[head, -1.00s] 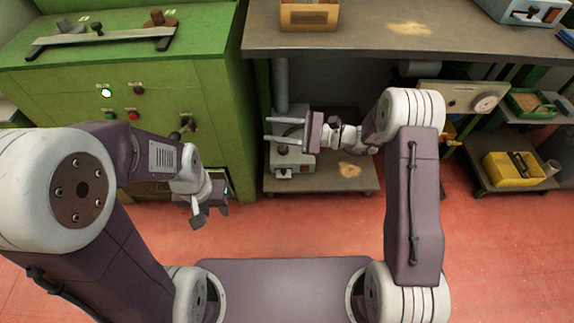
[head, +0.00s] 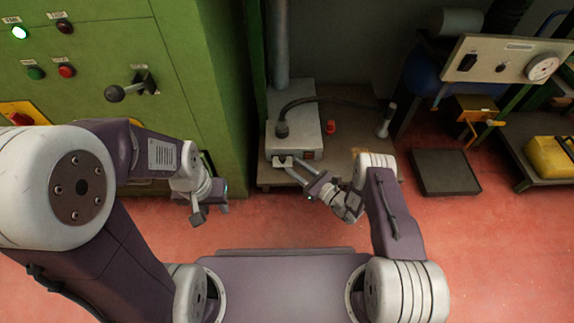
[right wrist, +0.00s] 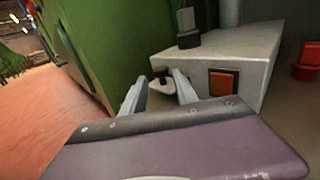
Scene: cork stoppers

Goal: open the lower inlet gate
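A pale grey box (head: 296,112) sits on a low shelf, with a dark hose on a black fitting (head: 282,130) on top and an orange-red switch (right wrist: 223,83) on its front. A small pale tab with a dark knob (right wrist: 161,86) sticks out of the box's front left; I cannot tell whether this is the lower inlet gate. My right gripper (head: 287,166) points at this tab. In the right wrist view its two fingers (right wrist: 158,82) are apart, one on each side of the tab; contact is not clear. My left gripper (head: 210,212) hangs open and empty before the green cabinet.
The green cabinet (head: 188,60) with a black-knobbed lever (head: 130,88) stands at left. On the low shelf (head: 352,145) are a red cap (head: 330,127) and a grey hose nozzle (head: 385,122). A dark flat plate (head: 444,172) lies to the right. The red floor in front is clear.

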